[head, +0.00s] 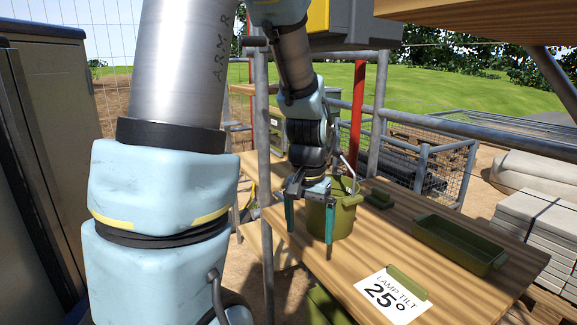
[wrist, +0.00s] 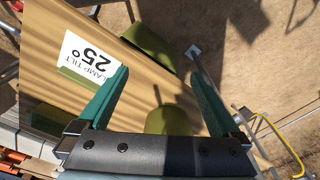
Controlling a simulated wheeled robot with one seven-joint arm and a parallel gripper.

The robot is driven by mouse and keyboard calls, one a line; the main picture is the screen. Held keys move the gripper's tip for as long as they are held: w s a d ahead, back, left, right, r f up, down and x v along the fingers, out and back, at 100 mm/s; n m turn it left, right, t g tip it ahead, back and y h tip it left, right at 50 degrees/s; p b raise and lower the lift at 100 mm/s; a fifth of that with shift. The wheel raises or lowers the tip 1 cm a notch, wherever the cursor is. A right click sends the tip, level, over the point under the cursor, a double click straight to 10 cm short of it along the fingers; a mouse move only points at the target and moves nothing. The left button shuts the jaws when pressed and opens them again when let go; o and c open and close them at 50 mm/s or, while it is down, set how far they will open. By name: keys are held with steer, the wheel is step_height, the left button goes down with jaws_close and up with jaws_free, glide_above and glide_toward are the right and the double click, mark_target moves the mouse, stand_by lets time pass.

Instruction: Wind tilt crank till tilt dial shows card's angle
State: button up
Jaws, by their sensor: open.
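The white card (head: 391,297) lies on the wooden bench and reads "LAMP TILT 25°". It also shows in the wrist view (wrist: 88,57), at the upper left. My gripper (head: 309,240) is open and empty, fingers pointing down. In the head view it overlaps the green bucket (head: 343,218); I cannot tell whether they touch. In the wrist view its two green fingers (wrist: 158,75) are spread wide with nothing held between them. I cannot make out the tilt crank or the tilt dial in either view.
The wooden bench (head: 462,262) carries a green tray (head: 455,246) at the right and a green block (head: 407,281) on the card. A grey upright pole (head: 264,190) stands left of my gripper. A wire cage (head: 450,170) and stacked slabs (head: 535,228) stand beyond.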

steer(key=s+a+f+n+t+b, duration=0.1)
steer(key=s+a+n, duration=0.3)
steer(key=a, duration=0.7)
steer(key=shift+a+f+n+b, duration=0.3)
steer(key=shift+f, duration=0.2)
steer(key=shift+w, duration=0.1)
